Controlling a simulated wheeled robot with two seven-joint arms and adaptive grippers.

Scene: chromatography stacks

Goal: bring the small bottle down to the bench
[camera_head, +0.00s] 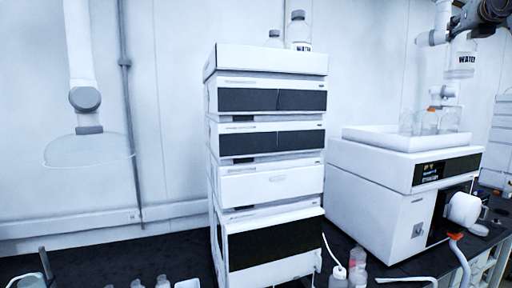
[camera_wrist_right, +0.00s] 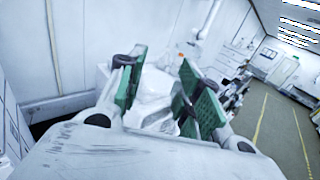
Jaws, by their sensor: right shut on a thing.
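My right gripper (camera_head: 472,20) comes in at the top right of the head view, above the right-hand instrument. It is shut on a clear bottle labelled WATER (camera_head: 463,60), which hangs upright below it in the air. In the right wrist view the green finger pads (camera_wrist_right: 162,92) stand on either side of a pale, clear shape that is hard to make out. Another WATER bottle (camera_head: 299,32) and a smaller-looking, partly hidden bottle (camera_head: 274,40) stand on top of the middle stack. My left gripper is not in view.
The tall module stack (camera_head: 267,186) stands on the dark bench (camera_head: 110,262). A white tray (camera_head: 365,138) with clear vessels (camera_head: 430,122) tops the right instrument (camera_head: 375,200). Small bottles (camera_head: 357,265) stand at the front. A clear extraction hood (camera_head: 90,148) hangs at left.

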